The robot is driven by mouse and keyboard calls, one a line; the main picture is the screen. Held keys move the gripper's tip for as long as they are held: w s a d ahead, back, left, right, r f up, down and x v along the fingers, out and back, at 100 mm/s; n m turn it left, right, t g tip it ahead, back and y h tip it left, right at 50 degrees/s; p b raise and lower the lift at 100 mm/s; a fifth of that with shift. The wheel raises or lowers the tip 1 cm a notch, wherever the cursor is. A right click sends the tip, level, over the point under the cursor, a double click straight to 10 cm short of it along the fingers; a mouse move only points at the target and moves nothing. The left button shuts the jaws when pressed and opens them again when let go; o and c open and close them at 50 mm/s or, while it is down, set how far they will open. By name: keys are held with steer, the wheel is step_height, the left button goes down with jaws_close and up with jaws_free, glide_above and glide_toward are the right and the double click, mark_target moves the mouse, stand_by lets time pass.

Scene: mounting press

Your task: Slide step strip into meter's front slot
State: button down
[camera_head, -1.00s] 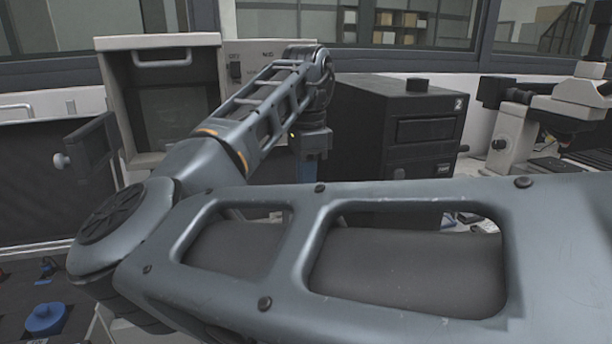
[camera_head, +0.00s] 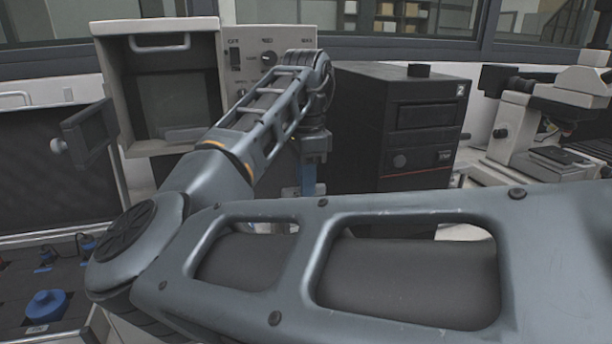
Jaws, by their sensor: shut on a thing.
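My gripper (camera_head: 308,178) is partly in view beyond my arm, pointing down, with blue parts below the dark wrist. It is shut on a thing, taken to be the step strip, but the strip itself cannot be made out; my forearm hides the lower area. A black box-shaped unit (camera_head: 425,150) marked 2, with front panels and a round knob, stands just right of my gripper. I cannot tell whether this is the meter, and no front slot can be made out for certain.
A beige machine (camera_head: 108,70) with an open front and a control panel (camera_head: 262,45) stands behind my arm. A small dark door (camera_head: 88,135) swings out at its left. A microscope (camera_head: 530,120) stands at the right. A blue knobbed item (camera_head: 45,308) lies at lower left.

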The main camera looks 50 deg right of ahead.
steer(key=c, duration=1)
jaws_free()
steer(key=shift+c, duration=0.2)
steer(key=shift+r, duration=0.1)
step_height(320, 180, up, 8)
steer(key=shift+f, duration=0.2)
